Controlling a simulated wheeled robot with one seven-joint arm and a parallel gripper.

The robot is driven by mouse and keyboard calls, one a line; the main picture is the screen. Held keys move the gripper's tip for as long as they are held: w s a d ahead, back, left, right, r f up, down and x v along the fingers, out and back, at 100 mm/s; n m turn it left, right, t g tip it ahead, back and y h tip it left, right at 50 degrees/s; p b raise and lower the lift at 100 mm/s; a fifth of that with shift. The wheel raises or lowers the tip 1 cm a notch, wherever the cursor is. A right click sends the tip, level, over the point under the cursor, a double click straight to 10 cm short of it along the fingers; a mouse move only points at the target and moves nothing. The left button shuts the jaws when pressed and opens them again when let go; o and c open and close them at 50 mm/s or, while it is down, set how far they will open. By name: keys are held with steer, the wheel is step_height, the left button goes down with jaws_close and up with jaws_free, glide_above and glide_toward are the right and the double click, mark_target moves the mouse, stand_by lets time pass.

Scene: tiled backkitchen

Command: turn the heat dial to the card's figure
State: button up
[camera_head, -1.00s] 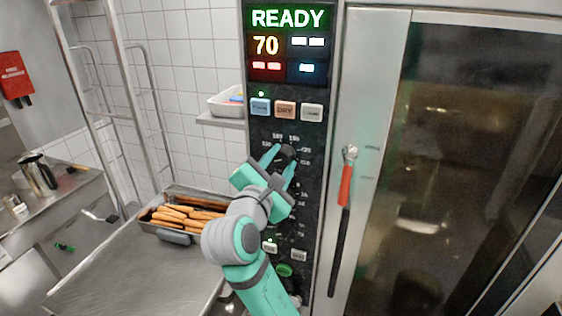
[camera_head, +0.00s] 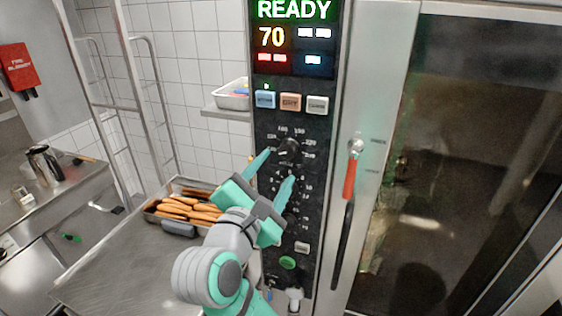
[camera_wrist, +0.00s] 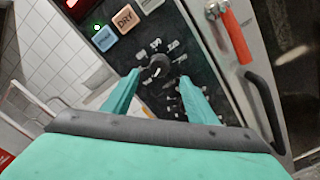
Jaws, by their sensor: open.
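The heat dial (camera_head: 288,150) is a black round knob on the dark oven panel, ringed by printed numbers too small to read surely. It also shows in the wrist view (camera_wrist: 156,69), with a pale mark on its face. The display (camera_head: 272,38) above reads 70 under the word READY. My gripper (camera_head: 280,165) is open and empty, just below and in front of the dial. In the wrist view its fingertips (camera_wrist: 160,77) stand apart on either side of the dial, with no clear contact. I cannot make out a card with a figure.
Colored buttons (camera_head: 290,102) sit above the dial. A red-handled oven latch (camera_head: 350,178) is to the right, beside the glass door (camera_head: 450,150). A tray of long brown food pieces (camera_head: 178,228) stands on the steel table (camera_head: 120,270) at left. A lower dial is partly hidden by my gripper.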

steer(key=shift+v, duration=1.2)
step_height(320, 180, down, 16)
steer(key=a+m+y, duration=0.2)
steer(key=m+y, duration=0.2)
steer(key=s+a+f+m+g+y, duration=0.1)
steer(key=s+f+m, duration=0.25)
steer(key=f, duration=0.35)
steer(key=s+f+m+y, duration=0.1)
steer(key=s+f+m, duration=0.2)
steer(key=s+f, duration=0.3)
steer(key=s+d+f+m, duration=0.2)
steer(key=s+f+m, duration=0.5)
steer(key=s+f, duration=0.5)
steer(key=s+d+m, duration=0.4)
steer(key=s+m, duration=0.2)
steer(key=s, duration=1)
steer(key=shift+s+r+g, duration=0.15)
steer(key=shift+r+g, duration=0.2)
steer(key=shift+g, duration=0.05)
steer(key=shift+d, duration=0.1)
